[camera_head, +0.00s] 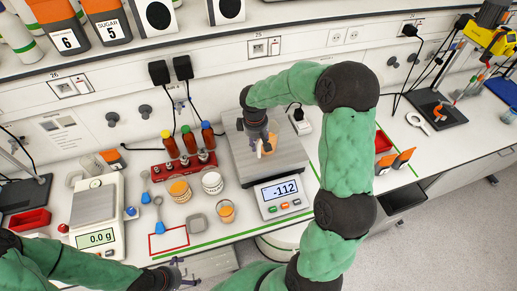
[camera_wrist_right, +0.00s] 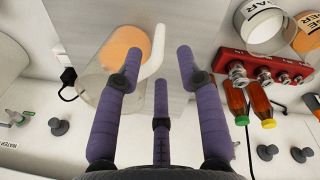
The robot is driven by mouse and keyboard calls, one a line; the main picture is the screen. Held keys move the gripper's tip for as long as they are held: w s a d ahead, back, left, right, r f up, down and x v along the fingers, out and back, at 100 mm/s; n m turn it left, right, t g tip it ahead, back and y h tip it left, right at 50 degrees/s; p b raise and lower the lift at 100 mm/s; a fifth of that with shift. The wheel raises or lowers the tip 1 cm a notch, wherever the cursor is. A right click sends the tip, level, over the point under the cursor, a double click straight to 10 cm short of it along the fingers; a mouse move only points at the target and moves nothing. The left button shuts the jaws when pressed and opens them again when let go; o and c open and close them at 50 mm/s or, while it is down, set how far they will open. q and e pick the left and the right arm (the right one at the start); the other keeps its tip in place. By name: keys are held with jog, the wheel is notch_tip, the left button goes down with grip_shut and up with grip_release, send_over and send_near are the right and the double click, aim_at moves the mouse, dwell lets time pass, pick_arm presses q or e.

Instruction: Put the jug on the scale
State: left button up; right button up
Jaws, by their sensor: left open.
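The clear jug (camera_wrist_right: 99,88), with orange juice (camera_wrist_right: 125,48) low inside and a white handle (camera_wrist_right: 151,58), is upright over the plate of the large scale (camera_head: 239,150). I cannot tell whether it touches the plate. The scale's display reads -112. My right gripper (camera_wrist_right: 160,62) is open, its purple fingers spread around the handle, the right finger visibly apart from it. In the head view my right gripper (camera_head: 264,148) partly hides the jug. My left gripper (camera_head: 180,272) is open and empty low near the table's front edge.
A red rack (camera_head: 172,170) of bottles stands left of the scale, with cups (camera_head: 212,183) and a glass of juice (camera_head: 226,211) in front. A small scale (camera_head: 95,240) reading 0.0 g is at the left.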

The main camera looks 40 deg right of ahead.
jog(key=r, duration=0.5)
jog(key=shift+s+a, duration=0.1)
jog(key=shift+a, duration=0.15)
